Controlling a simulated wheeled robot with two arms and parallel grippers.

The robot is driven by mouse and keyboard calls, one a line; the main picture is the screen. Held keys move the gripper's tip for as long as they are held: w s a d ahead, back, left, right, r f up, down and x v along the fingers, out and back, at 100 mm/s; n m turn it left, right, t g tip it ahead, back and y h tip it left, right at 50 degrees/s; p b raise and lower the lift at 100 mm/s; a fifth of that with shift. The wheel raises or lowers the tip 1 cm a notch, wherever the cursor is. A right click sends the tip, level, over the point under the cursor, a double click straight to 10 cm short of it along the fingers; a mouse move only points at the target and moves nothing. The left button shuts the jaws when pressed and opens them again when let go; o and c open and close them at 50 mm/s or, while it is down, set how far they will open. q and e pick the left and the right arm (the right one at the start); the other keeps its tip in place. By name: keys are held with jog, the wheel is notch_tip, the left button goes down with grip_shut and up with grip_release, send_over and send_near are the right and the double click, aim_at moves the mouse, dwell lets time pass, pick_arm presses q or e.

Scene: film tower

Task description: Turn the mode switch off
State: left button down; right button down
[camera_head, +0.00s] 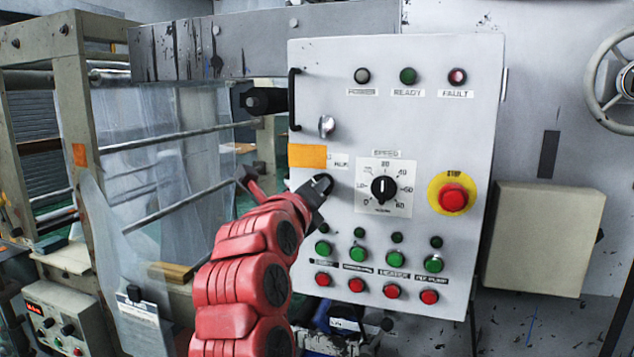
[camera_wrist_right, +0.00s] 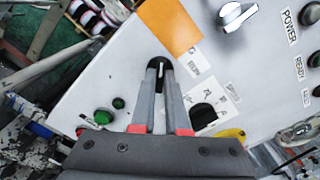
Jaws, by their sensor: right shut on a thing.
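In the head view the mode switch (camera_head: 323,183) is partly covered by my right gripper (camera_head: 317,190). In the right wrist view my right gripper (camera_wrist_right: 160,75) has its two fingers closed around the knob. The white line points roughly along the fingers. The small label beside it is too blurred to read fully. My left gripper is not in view.
A speed dial (camera_head: 384,188) sits right of the switch, and a red stop button (camera_head: 453,197) is further right. A silver switch (camera_head: 326,125) and an orange tag (camera_head: 307,156) are above. Green buttons (camera_head: 359,254) and red buttons (camera_head: 356,285) are below.

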jog(key=shift+n, duration=0.3)
jog(key=c, duration=0.9)
grip_release()
jog(key=b+v, duration=0.9)
jog(key=v, duration=0.8)
jog(key=shift+s, duration=0.15)
